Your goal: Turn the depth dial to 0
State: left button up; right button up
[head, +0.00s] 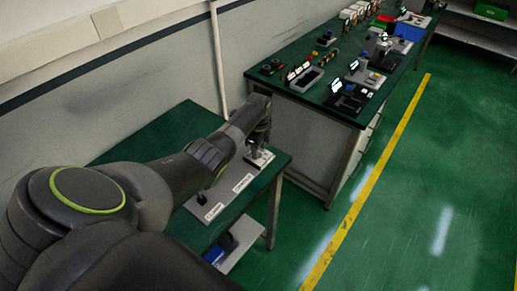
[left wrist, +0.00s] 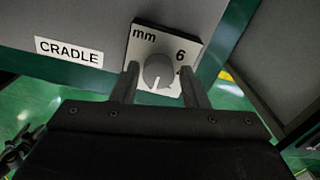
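The depth dial (left wrist: 158,72) is a round grey knob on a pale square plate (left wrist: 140,52) marked "mm", "6" and a partly hidden figure that looks like "4". A white line on the knob points towards the bottom of the left wrist view. My left gripper (left wrist: 159,70) has one finger on each side of the knob, with a narrow gap showing on both sides, so it looks open around it. In the head view my left gripper (head: 259,149) is over the far end of the small green table, where it hides most of the dial.
A "CRADLE" label (left wrist: 69,51) lies beside the dial on a grey board (head: 228,198). A black upright part (head: 203,198) stands at the board's near end. A longer green bench (head: 330,95) with several devices stands beyond. The floor to the right is clear.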

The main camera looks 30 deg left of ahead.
pick_arm(q)
jog(key=shift+o, duration=1)
notch_tip(320, 180, up, 17)
jog(key=b, duration=0.1)
jog(key=shift+r, duration=0.2)
